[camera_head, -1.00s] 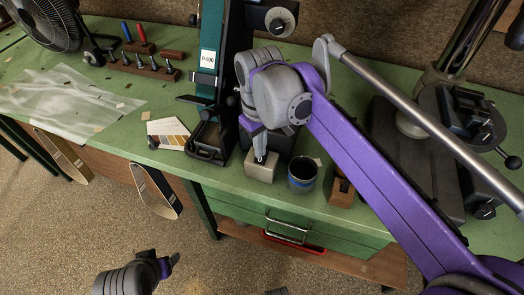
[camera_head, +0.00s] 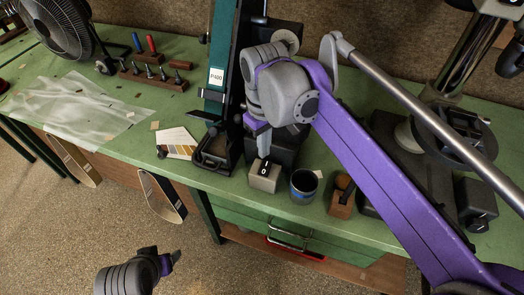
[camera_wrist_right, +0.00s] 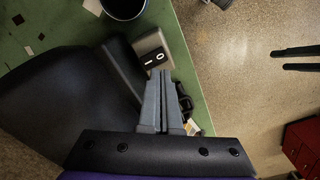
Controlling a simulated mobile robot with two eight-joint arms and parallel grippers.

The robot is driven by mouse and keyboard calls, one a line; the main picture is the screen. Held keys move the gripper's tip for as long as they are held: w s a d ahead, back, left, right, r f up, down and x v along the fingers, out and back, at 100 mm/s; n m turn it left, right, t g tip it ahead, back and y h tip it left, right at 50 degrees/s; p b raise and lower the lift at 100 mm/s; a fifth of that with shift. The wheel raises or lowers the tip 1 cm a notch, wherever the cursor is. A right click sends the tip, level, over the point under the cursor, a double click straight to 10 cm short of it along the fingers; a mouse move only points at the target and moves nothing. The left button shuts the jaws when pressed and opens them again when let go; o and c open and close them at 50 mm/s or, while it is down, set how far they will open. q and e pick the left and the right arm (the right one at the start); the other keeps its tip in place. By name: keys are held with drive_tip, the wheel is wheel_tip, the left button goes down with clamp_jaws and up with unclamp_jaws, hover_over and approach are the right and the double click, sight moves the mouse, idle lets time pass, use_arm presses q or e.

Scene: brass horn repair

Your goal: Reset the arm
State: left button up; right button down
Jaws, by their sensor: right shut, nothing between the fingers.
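My right arm reaches in from the lower right in the head view, and my right gripper (camera_head: 266,148) points down just above a grey switch box (camera_head: 263,181). In the right wrist view, the fingers of my right gripper (camera_wrist_right: 163,76) are shut with nothing between them. The switch box (camera_wrist_right: 146,44) is just beyond their tips, with its black rocker marked I and O in sight. My left gripper (camera_head: 174,257) is low at the left in the head view, over the floor. It is too small to tell whether it is open.
A green belt sander (camera_head: 220,60) labelled P400 stands behind the switch box. Sanding-grit cards (camera_head: 178,142) and a plastic sheet (camera_head: 70,108) lie left. A fan (camera_head: 55,30) stands far left.

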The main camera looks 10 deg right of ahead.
drive_tip(key=shift+d, duration=0.1)
drive_tip(key=shift+s+d+f, duration=0.15)
drive_tip(key=shift+s+f, duration=0.05)
drive_tip(key=shift+s, duration=0.15)
drive_tip(key=s+d+f+m+t, duration=0.1)
drive_tip(key=s+d+f, duration=0.1)
drive_tip(key=s+f, duration=0.2)
drive_tip(key=s+d+f+m+t+p, duration=0.1)
drive_tip(key=s+d+f+m+t, duration=0.1)
drive_tip(key=s+f, duration=0.2)
drive_tip(key=s+d+f+m+t+p, duration=0.1)
drive_tip(key=s+d+f+m+t, duration=0.1)
drive_tip(key=s+f, duration=0.2)
drive_tip(key=shift+s+d+f, duration=0.1)
drive_tip(key=shift+s+f, duration=0.3)
drive_tip(key=shift+s, duration=0.3)
